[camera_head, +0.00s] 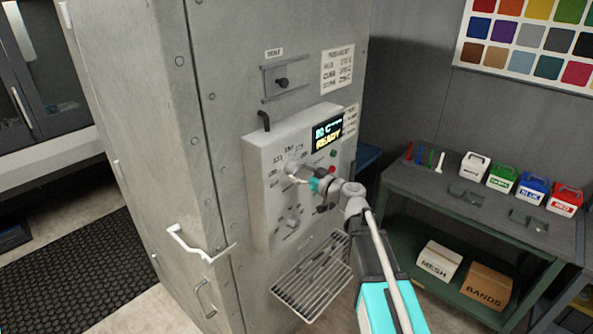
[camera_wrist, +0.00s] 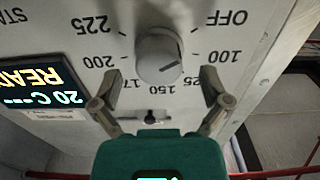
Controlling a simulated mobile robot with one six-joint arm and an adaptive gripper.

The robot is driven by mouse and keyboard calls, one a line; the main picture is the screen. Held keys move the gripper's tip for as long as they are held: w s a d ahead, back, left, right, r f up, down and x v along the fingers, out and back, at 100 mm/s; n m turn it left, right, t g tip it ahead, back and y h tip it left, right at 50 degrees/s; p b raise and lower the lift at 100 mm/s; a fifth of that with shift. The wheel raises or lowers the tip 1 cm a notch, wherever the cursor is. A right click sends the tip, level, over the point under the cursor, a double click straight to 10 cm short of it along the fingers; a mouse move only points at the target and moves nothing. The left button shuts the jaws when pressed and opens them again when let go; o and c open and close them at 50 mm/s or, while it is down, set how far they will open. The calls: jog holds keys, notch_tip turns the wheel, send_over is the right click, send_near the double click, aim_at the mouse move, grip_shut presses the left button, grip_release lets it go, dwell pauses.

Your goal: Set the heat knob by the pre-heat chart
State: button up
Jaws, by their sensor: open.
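The heat knob (camera_wrist: 158,58) is a round grey dial with a dark mark on its lower right side, roughly toward the 100 and 125 labels. Its scale runs from OFF to 225 and appears upside down in the wrist view. My gripper (camera_wrist: 158,92) is open, its fingers apart on either side of the knob's near edge, not visibly touching it. In the head view my gripper (camera_head: 300,177) covers most of the knob. The pre-heat chart (camera_head: 337,69) is on the booth wall above the panel; its figures are too small to read surely.
The control panel (camera_head: 262,190) has a display (camera_head: 327,130) reading 20 C and READY. A smaller control (camera_head: 292,223) sits below the knob. A wire rack (camera_head: 312,277) juts out underneath. A bench (camera_head: 440,185) with coloured boxes stands at the right.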

jog(key=shift+x, duration=1.15)
